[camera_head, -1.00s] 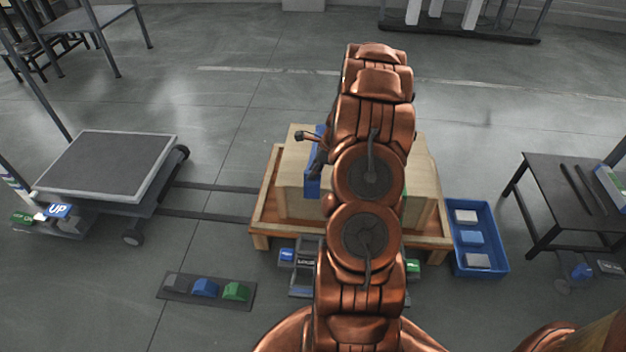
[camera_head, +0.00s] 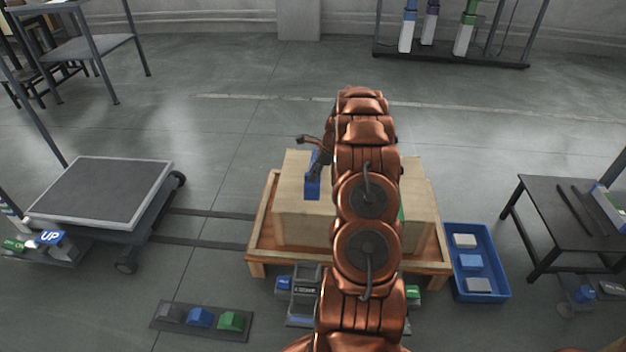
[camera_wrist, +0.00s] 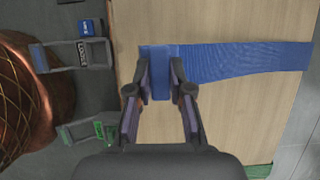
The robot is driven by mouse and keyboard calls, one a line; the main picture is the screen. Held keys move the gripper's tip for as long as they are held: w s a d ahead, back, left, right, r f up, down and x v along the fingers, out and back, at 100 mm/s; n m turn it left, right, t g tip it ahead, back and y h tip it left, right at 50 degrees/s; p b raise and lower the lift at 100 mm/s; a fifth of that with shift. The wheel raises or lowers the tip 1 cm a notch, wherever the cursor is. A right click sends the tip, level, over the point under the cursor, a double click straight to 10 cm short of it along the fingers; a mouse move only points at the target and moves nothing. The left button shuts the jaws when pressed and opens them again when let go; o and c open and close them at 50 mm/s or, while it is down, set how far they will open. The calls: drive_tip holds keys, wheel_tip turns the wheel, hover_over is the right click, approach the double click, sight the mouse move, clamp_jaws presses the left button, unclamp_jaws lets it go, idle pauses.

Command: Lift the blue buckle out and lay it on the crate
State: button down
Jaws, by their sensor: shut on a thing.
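My gripper (camera_wrist: 161,72) is shut on the blue buckle (camera_wrist: 160,88) over the top of the pale wooden crate (camera_wrist: 220,110) in the wrist view. A wide blue strap (camera_wrist: 245,61) runs from the buckle to the right across the crate. Whether the buckle touches the crate top cannot be told. In the head view the crate (camera_head: 290,222) sits on a wooden pallet, and the blue strap (camera_head: 313,188) shows left of my arm. My arm hides much of the crate's middle there. A grey latch frame (camera_wrist: 97,53) with a blue-labelled piece lies beside the crate, apart from the buckle.
A green-marked latch frame (camera_wrist: 103,128) lies beside the crate. A blue bin (camera_head: 480,296) stands right of the pallet. A pad with grey, blue and green buttons (camera_head: 200,318) lies front left. A lift cart (camera_head: 100,192) is left, a dark table (camera_head: 560,215) right.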

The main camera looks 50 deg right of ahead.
drive_tip(key=w+d, duration=0.4)
drive_tip(key=d, duration=0.1)
drive_tip(key=shift+w+d, duration=0.25)
drive_tip(key=shift+w, duration=0.05)
idle(0.4)
drive_tip(key=shift+f, duration=0.15)
drive_tip(key=shift+f, duration=0.55)
drive_tip(key=shift+f+p, duration=0.45)
drive_tip(key=shift+f, duration=0.05)
drive_tip(key=shift+f, duration=0.45)
drive_tip(key=shift+f, duration=1.5)
drive_tip(key=c, duration=1)
unclamp_jaws()
